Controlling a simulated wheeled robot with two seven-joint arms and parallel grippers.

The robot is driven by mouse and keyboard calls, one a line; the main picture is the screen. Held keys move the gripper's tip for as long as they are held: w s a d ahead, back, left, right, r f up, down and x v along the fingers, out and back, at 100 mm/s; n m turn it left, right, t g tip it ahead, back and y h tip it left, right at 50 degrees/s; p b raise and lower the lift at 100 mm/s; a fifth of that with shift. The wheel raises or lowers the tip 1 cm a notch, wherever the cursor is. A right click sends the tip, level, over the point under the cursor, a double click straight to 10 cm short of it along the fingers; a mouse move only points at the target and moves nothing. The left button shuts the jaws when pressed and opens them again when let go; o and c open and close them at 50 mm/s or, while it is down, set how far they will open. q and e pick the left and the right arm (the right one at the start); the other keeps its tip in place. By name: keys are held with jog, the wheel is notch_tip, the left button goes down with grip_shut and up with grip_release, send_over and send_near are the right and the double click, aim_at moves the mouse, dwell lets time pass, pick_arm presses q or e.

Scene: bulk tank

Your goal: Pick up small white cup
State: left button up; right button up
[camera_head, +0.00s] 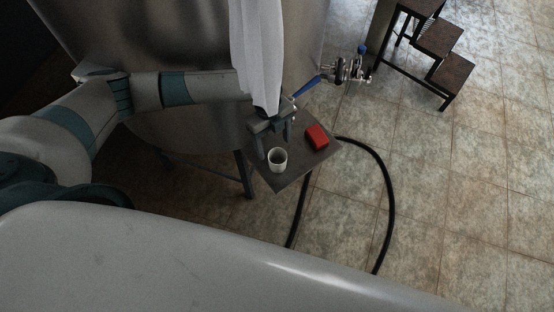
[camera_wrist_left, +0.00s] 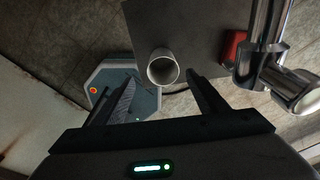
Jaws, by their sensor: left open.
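The small white cup (camera_head: 278,159) stands upright on a small dark table (camera_head: 285,181), near its front-left side. In the left wrist view the cup (camera_wrist_left: 162,67) shows its open mouth, beyond and between the fingertips. My left gripper (camera_head: 272,137) is just behind the cup in the head view, with its jaws apart and nothing seen between them. In the left wrist view the two fingers of my left gripper (camera_wrist_left: 164,84) are spread wide on either side of the cup's line. A white cloth hides part of the left wrist in the head view. My right gripper is not seen.
A red block (camera_head: 317,137) lies on the table to the right of the cup. A white cloth (camera_head: 258,50) hangs close above the gripper. A steel valve with a blue handle (camera_head: 308,86) juts from the large tank (camera_head: 190,40). A black hose (camera_head: 388,190) curves across the floor.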

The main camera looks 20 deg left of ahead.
pick_arm(q)
jog(key=f, duration=0.1)
jog(key=p, duration=0.3)
send_over(277, 156)
jog(key=s, duration=0.2)
jog(key=f, duration=0.5)
jog(key=shift+s+d, duration=0.1)
jog(key=shift+d, duration=0.3)
jog(key=shift+f, duration=0.75)
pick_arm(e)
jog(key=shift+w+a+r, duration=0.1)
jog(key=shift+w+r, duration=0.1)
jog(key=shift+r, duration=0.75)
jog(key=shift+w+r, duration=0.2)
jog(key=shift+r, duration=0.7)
pick_arm(q)
jog(key=shift+c, duration=0.2)
jog(key=c, duration=1)
jog(key=shift+c, duration=0.5)
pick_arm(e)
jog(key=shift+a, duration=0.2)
